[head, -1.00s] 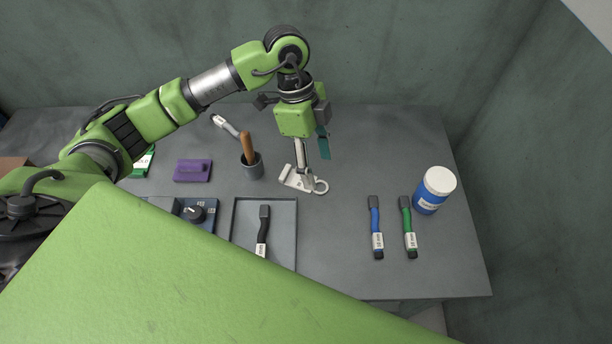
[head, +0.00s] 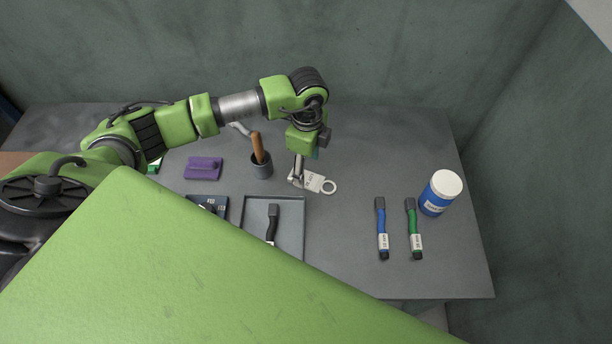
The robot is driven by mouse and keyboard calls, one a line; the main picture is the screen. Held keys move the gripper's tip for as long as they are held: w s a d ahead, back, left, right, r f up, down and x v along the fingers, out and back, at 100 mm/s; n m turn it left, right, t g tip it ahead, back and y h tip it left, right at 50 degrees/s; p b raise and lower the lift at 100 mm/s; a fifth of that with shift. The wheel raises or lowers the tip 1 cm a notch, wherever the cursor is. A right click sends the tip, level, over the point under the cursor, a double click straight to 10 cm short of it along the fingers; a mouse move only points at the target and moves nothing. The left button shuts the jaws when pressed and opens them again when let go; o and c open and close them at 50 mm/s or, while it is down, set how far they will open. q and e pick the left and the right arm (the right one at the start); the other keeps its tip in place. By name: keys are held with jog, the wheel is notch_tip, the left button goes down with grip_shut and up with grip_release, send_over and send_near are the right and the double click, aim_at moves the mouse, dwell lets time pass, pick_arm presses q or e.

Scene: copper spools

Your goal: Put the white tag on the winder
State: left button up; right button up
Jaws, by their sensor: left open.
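The white tag (head: 315,183), with dark print and a white ring at its right end, lies on the grey table. My left gripper (head: 297,179) points down at the tag's left end, open. Its fingers hide part of that end, and I cannot tell whether they touch it. I cannot tell for sure which thing is the winder; a dark blue box (head: 220,203) with a black knob shows partly at the lower left, cut off by green bodywork. My right gripper is not in view.
A grey tray (head: 299,222) holds a black tool. Blue (head: 382,222) and green (head: 414,222) tools and a blue jar (head: 436,204) are at right.

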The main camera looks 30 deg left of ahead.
aim_at(306, 179)
pick_arm(q)
jog(key=shift+a+f, duration=0.15)
jog(key=shift+f, duration=1.7)
jog(key=shift+s, duration=0.1)
jog(key=c, duration=1.1)
jog(key=shift+r, duration=0.2)
